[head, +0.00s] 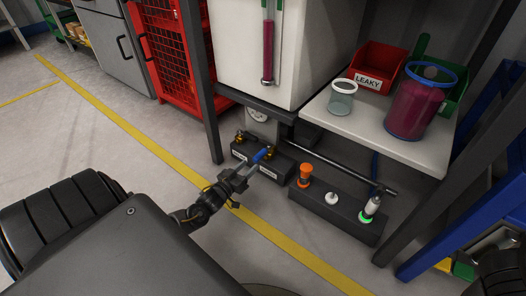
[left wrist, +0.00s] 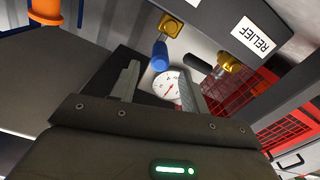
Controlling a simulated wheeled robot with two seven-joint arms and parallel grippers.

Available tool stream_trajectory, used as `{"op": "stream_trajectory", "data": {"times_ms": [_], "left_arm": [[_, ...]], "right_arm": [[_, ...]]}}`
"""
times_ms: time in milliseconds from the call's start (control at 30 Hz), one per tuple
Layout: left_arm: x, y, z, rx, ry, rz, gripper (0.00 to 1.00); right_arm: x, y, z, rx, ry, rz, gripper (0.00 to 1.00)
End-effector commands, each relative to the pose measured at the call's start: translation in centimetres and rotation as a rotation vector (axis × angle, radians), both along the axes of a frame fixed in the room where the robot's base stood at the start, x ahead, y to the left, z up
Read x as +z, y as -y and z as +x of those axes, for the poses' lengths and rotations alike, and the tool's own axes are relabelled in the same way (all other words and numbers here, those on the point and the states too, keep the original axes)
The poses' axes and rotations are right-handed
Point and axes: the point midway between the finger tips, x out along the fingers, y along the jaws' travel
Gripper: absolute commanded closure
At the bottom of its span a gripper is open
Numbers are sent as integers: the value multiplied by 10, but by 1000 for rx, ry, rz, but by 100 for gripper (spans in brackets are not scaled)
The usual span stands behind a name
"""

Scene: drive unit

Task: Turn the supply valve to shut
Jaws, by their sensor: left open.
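The supply valve's blue lever (head: 262,155) sits on a brass fitting on a low black block (head: 280,173) under the white cabinet. In the left wrist view, the blue lever (left wrist: 160,56) points down from its brass fitting (left wrist: 172,25). A second valve with a black lever (left wrist: 197,62) stands beside it, near a RELIEF label (left wrist: 254,35). My left gripper (head: 252,169) is open, its fingers close to the blue lever. In the wrist view, the lever shows just beyond the gap between my left fingertips (left wrist: 157,74). Contact cannot be told. My right gripper is not in view.
A round gauge (head: 256,115) is behind the valves. To the right, a black box carries an orange knob (head: 305,171), a white knob (head: 331,198) and a green-lit part (head: 371,208). A shelf (head: 385,135) holds containers above. A dark post (head: 202,90) stands left.

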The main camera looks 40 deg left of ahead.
Motion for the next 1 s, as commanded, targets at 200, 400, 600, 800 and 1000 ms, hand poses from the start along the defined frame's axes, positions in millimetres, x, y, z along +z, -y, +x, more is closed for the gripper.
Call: {"op": "stream_trajectory", "data": {"times_ms": [200,400,600,800,1000], "left_arm": [[-5,-1,44,-2,6,0,54],[-4,-1,74,-3,3,2,54],[-1,-1,88,-3,2,1,54],[0,0,89,-4,1,0,54],[0,0,89,-4,0,0,70]], "right_arm": [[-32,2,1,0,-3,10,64],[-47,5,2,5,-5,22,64],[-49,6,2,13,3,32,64],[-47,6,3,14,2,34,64],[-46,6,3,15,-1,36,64]]}}
